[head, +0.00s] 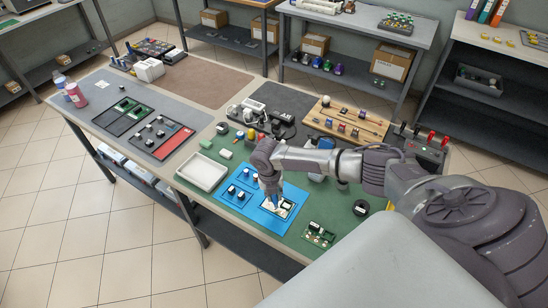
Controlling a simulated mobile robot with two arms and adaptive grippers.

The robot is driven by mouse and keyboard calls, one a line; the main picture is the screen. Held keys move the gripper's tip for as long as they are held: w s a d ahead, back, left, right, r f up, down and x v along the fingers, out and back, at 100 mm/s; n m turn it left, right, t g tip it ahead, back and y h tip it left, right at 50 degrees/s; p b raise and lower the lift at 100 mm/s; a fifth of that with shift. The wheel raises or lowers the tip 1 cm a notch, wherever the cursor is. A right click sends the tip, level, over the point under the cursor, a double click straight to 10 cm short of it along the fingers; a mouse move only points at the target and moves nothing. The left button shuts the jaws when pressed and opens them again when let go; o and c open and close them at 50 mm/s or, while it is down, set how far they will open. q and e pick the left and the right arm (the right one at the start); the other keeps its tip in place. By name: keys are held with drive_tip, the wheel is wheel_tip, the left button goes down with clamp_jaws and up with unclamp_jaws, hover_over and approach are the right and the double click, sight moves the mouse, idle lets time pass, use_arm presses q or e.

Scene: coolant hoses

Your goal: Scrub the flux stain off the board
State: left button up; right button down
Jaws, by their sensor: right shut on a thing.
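My right gripper (270,186) reaches in from the right and points down over the blue mat (234,205). It is shut on a small tool that is mostly hidden by the fingers; I cannot tell its shape. The board (286,208), pale with dark parts, lies on the right part of the blue mat, just below and beside the fingertips. I cannot tell whether the tool touches the board. A flux stain cannot be made out at this size. My left gripper is not in view.
A white tray (202,172) lies left of the mat. A green board (319,234) and a dark roll (360,207) lie to the right. A wooden rack (347,121) and a dark box with red levers (420,148) stand behind. The brown mat (203,80) is mostly clear.

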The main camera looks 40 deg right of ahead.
drive_tip(key=shift+r+p, duration=0.3)
drive_tip(key=shift+r, duration=0.45)
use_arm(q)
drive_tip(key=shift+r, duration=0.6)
use_arm(e)
drive_tip(key=shift+f, duration=0.1)
drive_tip(key=shift+s+d+f, duration=0.2)
drive_tip(key=shift+s+f, duration=0.05)
drive_tip(key=shift+f, duration=0.05)
use_arm(q)
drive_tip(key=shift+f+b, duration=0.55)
drive_tip(key=shift+b, duration=0.05)
use_arm(e)
drive_tip(key=shift+s+d+f+y, duration=0.65)
drive_tip(key=shift+s+f+y, duration=0.05)
drive_tip(key=shift+s+f, duration=0.15)
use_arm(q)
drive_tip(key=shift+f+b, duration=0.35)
use_arm(e)
drive_tip(key=shift+f, duration=0.35)
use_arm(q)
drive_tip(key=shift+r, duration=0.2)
use_arm(e)
drive_tip(key=shift+s, duration=0.25)
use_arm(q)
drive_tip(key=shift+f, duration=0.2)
use_arm(e)
drive_tip(key=shift+w, duration=0.15)
